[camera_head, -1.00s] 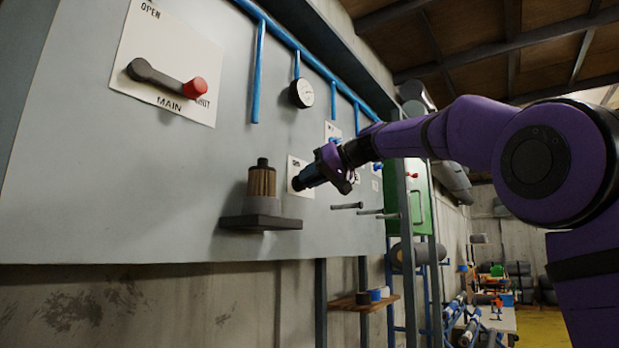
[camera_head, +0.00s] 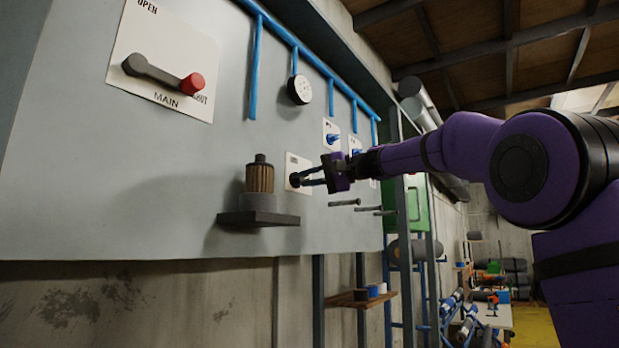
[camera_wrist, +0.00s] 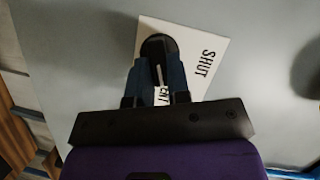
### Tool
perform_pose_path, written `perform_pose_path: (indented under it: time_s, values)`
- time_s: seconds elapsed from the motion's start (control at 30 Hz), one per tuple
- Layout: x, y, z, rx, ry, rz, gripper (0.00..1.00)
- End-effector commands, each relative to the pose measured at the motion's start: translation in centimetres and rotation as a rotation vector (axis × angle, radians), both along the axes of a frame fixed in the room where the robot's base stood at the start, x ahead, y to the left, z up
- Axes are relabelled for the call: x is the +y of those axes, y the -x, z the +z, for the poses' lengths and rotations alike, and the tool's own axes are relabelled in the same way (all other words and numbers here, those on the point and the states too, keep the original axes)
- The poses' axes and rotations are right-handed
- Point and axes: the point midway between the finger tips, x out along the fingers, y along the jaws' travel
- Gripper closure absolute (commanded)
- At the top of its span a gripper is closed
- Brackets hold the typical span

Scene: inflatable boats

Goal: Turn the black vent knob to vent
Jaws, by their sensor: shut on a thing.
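The black vent knob (camera_wrist: 158,45) sits on a white label plate (camera_wrist: 188,38) that reads SHUT, with a second word partly hidden by my fingers. A pale pointer line on the knob shows between the fingers. My gripper (camera_wrist: 160,68) is shut on the knob, one dark finger on each side. In the head view my purple gripper (camera_head: 298,180) reaches in from the right to the knob's plate (camera_head: 291,162) on the grey panel. The knob is small and mostly covered by the fingers there, so its exact angle is hard to tell.
A red-tipped MAIN lever (camera_head: 165,74) is at the panel's upper left. A filter cartridge (camera_head: 260,178) stands on a dark shelf (camera_head: 258,219) left of my gripper. Pegs (camera_head: 345,203) stick out below it. Blue pipes (camera_head: 295,52) and a gauge (camera_head: 300,90) are above.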

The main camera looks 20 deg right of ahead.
Motion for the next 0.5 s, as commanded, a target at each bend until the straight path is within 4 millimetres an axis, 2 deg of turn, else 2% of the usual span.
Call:
perform_pose_path:
  time_s: [0.5]
  values:
    - [-0.09,-0.04,-0.13,0.035,-0.046,-0.002,1.00]
